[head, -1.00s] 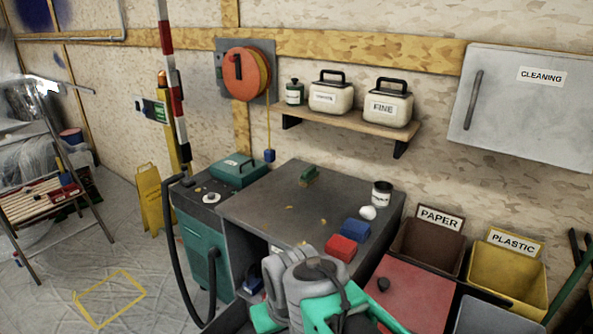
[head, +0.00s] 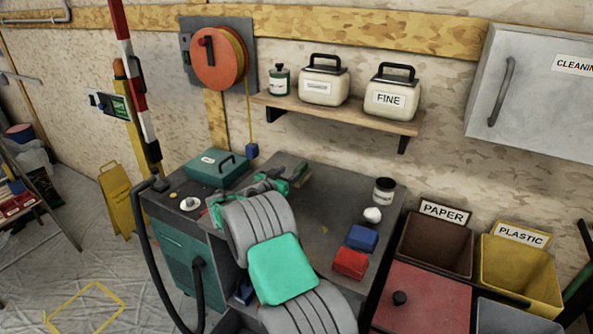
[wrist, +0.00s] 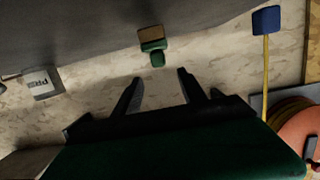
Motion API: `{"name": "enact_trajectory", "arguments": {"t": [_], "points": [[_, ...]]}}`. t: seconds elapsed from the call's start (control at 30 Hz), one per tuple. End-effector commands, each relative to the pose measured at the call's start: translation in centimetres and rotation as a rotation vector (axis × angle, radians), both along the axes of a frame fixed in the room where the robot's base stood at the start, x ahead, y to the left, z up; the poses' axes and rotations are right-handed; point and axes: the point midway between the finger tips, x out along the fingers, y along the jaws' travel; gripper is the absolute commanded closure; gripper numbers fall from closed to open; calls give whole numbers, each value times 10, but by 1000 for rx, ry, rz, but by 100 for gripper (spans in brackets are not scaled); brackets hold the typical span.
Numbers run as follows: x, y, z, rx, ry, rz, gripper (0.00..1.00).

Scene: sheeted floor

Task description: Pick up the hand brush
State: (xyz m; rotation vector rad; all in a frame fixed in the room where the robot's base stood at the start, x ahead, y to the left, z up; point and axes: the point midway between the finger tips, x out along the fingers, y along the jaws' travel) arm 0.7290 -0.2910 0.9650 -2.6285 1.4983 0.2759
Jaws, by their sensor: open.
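The hand brush lies on the dark grey bench top (head: 330,215). In the wrist view the hand brush (wrist: 152,40) shows a tan block and a green handle whose rounded end points toward my gripper. My gripper (wrist: 160,76) is open and empty, its dark fingers spread to either side of the brush's line, with the brush ahead of the fingertips and apart from them. In the head view my arm reaches over the bench, and the brush (head: 302,178) is partly hidden behind the gripper.
A red block (head: 350,263), a blue block (head: 362,238), a white lump (head: 372,215) and a labelled jar (head: 384,190) stand along the bench's right side. A teal case (head: 216,167) is left of the gripper. A shelf (head: 340,112) with containers hangs behind.

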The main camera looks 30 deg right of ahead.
Motion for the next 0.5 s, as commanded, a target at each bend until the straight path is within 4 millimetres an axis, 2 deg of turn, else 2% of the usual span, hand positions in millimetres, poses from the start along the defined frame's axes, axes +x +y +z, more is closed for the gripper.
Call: {"name": "enact_trajectory", "arguments": {"t": [0.27,0.5], "points": [[17,-27,-6,-10,-5,-2,51],[34,-60,-16,-8,-5,-3,51]]}}
